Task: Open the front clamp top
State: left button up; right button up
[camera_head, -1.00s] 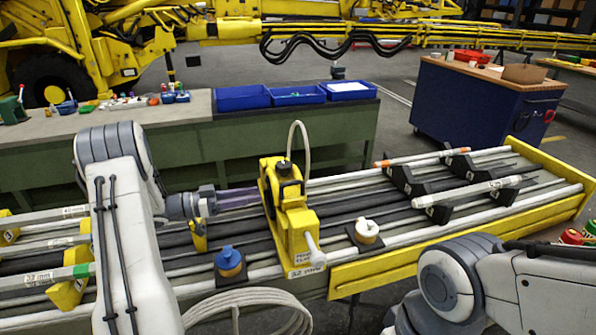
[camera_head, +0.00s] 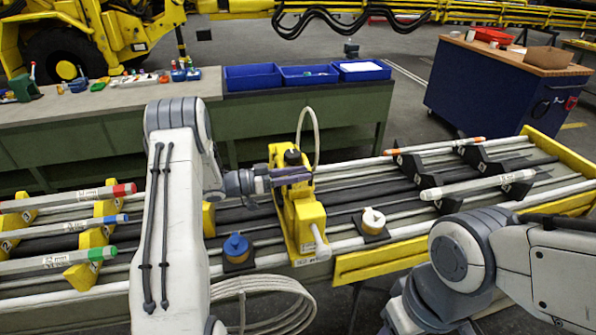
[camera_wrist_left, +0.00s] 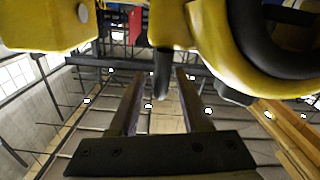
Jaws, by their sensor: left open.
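The front clamp (camera_head: 304,222) is a yellow block on the long rack in the head view, with a black knob on top and a pale hose looping up behind it. My left gripper (camera_head: 290,177) reaches in from the left at the clamp's top, partly covering it. In the left wrist view its two fingers (camera_wrist_left: 165,105) are apart. A dark rod (camera_wrist_left: 162,75) hangs between or just beyond their tips, below yellow clamp parts (camera_wrist_left: 168,25). I cannot tell whether the fingers touch it. My right arm shows at lower right, but its gripper is out of view.
A blue-capped fitting (camera_head: 237,249) and a white-capped one (camera_head: 373,220) stand on either side of the clamp. Rods with coloured ends (camera_head: 105,253) lie in yellow holders at left. Black holders (camera_head: 478,160) carry rods at right. A hose coil (camera_head: 265,290) hangs in front.

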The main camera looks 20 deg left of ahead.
pick_arm(q)
grip_shut()
dwell(1.5)
